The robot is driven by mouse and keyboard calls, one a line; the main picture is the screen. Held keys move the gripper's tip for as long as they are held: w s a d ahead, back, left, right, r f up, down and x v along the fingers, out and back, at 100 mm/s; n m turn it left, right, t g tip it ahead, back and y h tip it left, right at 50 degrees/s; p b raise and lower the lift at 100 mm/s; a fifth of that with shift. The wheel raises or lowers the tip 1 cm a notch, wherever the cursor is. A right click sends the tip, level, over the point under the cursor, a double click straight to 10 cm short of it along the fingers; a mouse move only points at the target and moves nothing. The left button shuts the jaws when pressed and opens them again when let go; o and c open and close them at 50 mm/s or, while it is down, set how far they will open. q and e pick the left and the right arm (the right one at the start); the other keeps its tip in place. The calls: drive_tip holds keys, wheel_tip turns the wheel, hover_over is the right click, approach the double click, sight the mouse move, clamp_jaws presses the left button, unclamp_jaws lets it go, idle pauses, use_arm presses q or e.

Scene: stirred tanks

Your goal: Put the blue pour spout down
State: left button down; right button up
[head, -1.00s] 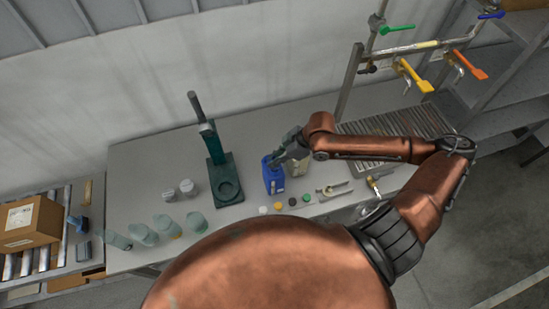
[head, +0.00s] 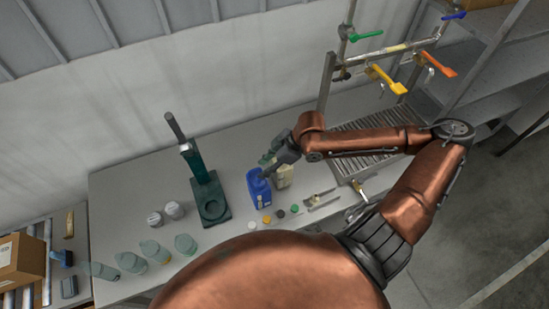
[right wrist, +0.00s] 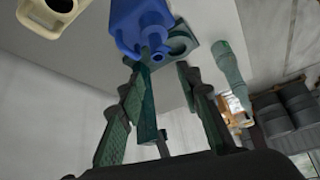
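The blue pour spout (right wrist: 153,38) sits upright at the mouth of a blue jug (head: 259,188), which also shows in the right wrist view (right wrist: 126,22). The jug stands on the bench. My right gripper (head: 267,165) is just above the jug's top, at its right side. In the right wrist view its two fingers (right wrist: 160,86) are spread wide with nothing gripped. The spout lies beyond the fingertips, apart from them. The teal post seen between the fingers belongs to the stand behind. My left gripper is in neither view.
A cream jug (head: 283,176) stands close right of the blue one. A dark green stand (head: 211,203) is to the left. Small coloured caps (head: 280,213) lie in front. Several pale bottles (head: 148,250) stand left, with bare bench between. A pipe rack with valves is at right.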

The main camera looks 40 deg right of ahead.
drive_tip(key=p+v, duration=0.1)
drive_tip(key=v, duration=0.6)
drive_tip(key=shift+r+p, duration=0.3)
drive_tip(key=shift+s, duration=0.1)
